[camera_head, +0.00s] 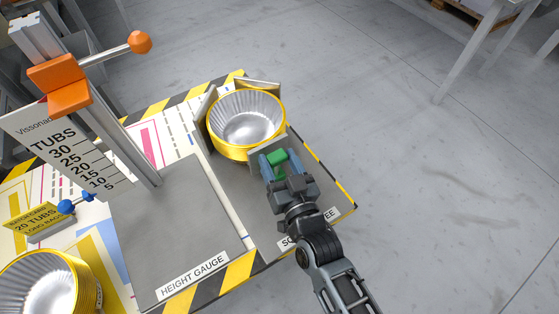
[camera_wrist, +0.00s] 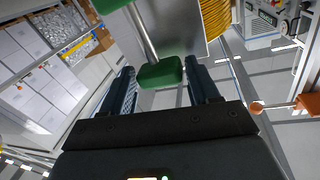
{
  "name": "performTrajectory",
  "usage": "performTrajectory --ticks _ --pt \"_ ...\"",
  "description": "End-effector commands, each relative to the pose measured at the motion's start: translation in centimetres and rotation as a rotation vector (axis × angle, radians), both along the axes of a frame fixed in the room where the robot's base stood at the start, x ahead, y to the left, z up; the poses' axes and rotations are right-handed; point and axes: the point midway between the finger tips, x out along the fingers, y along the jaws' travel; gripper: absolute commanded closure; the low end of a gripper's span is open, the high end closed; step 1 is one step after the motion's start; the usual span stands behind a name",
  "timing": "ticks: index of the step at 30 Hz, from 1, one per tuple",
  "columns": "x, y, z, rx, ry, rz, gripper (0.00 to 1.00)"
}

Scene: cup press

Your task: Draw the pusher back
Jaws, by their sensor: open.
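The pusher shows in the wrist view as a green grip (camera_wrist: 160,73) on a metal rod (camera_wrist: 143,35) in front of a grey plate (camera_wrist: 185,35). The green grip also shows in the head view (camera_head: 277,157), beside a stack of gold-rimmed foil tubs (camera_head: 235,152). My gripper (camera_head: 279,160) is open, with one blue finger on each side of the grip. In the wrist view the grip lies between the fingertips, with gaps showing at both sides. The stack's ribbed edge (camera_wrist: 215,17) shows at the top of the wrist view. The gripper hides part of the pusher in the head view.
Upright plates stand around the tub stack. To the left is the height gauge (camera_head: 66,165) with its orange clamp (camera_head: 59,83) and orange knob (camera_head: 139,42). Another tub stack (camera_head: 45,285) and a yellow batch card (camera_head: 38,219) stand farther left. Open floor lies right.

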Motion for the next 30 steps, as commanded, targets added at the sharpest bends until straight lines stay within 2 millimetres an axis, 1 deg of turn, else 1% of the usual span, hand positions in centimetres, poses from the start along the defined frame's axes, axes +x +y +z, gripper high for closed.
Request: performTrajectory --ticks 4,5,23,30 --pt "-0.02 -0.01 -0.01 0.0 0.0 0.0 0.4" --pt "-0.02 -0.01 -0.01 0.0 0.0 0.0 0.42" --pt "-0.03 -0.02 0.0 0.0 0.0 0.0 0.99" --pt "-0.03 -0.03 0.01 0.0 0.0 0.0 1.0"
